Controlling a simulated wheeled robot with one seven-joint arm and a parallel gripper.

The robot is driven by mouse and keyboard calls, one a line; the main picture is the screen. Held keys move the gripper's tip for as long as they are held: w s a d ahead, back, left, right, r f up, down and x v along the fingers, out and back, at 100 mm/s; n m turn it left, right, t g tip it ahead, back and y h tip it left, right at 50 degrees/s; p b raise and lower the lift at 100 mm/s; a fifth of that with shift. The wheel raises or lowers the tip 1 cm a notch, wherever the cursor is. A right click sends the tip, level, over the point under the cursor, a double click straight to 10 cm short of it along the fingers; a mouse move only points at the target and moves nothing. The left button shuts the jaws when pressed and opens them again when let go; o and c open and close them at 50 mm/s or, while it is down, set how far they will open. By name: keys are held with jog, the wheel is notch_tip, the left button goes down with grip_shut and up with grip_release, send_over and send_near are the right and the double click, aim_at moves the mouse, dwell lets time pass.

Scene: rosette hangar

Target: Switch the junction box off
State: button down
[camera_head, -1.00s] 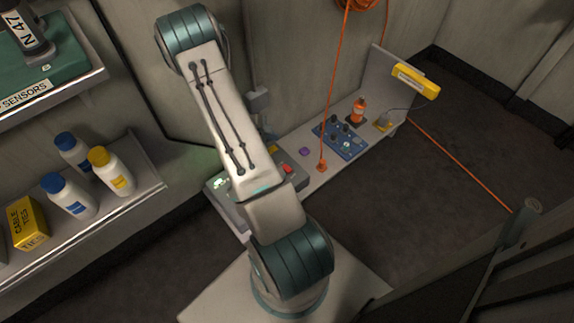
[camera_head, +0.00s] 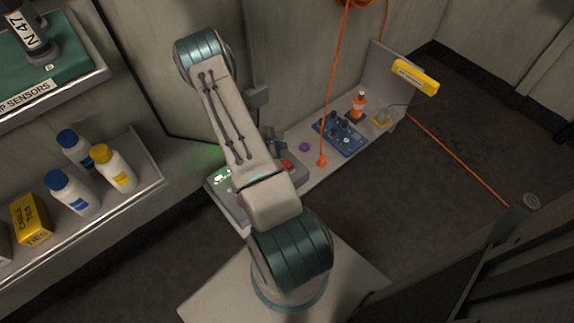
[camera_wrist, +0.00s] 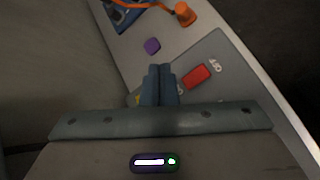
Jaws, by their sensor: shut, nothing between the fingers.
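A grey box with a red switch (camera_wrist: 197,76) and white marks on its top (camera_wrist: 225,88) sits on the bench; it looks like the junction box. In the head view the box (camera_head: 232,208) is partly hidden by my arm, with its red part (camera_head: 287,164) and lit green-white marks (camera_head: 222,176) showing. My gripper (camera_wrist: 160,68) is shut and empty, its fingertips over the box's edge, left of the red switch in the wrist view. A yellow patch (camera_wrist: 137,99) beside the fingers is mostly covered. I cannot tell whether the fingertips touch the box, nor the switch's position.
A purple knob (camera_wrist: 152,45) lies just beyond the fingertips. Beyond it are an orange plug (camera_head: 321,161) with its cable, a blue panel (camera_head: 341,136) with dark knobs and an orange-white bottle (camera_head: 358,103). Shelves with bottles (camera_head: 115,168) stand left. The wall is close behind.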

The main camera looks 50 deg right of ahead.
aim_at(288, 163)
jog(key=f+b, duration=0.1)
jog(key=f, duration=0.1)
jog(key=f+b, duration=0.2)
jog(key=s+f+b, duration=0.1)
jog(key=f, duration=0.2)
jog(key=shift+b, duration=0.3)
jog(key=shift+a+f+b, duration=0.1)
jog(key=shift+f+b, duration=0.2)
jog(key=shift+f, duration=0.1)
jog(key=shift+f, duration=0.1)
dwell(1.2)
jog(key=shift+f+b, duration=0.3)
jog(key=shift+b, duration=0.3)
jog(key=shift+s+a+f+b, duration=0.1)
jog(key=shift+s+f+b, duration=0.1)
jog(key=shift+f+b, duration=0.4)
dwell(0.4)
jog(key=shift+r, duration=0.4)
dwell(0.8)
jog(key=shift+r+p, duration=0.4)
jog(key=shift+r, duration=0.1)
jog(key=shift+w+r+p, duration=0.25)
jog(key=shift+r+p, duration=0.3)
jog(key=shift+r, duration=0.5)
jog(key=shift+w+r+p, duration=0.2)
jog(key=shift+r+p, duration=0.35)
jog(key=shift+r, duration=0.5)
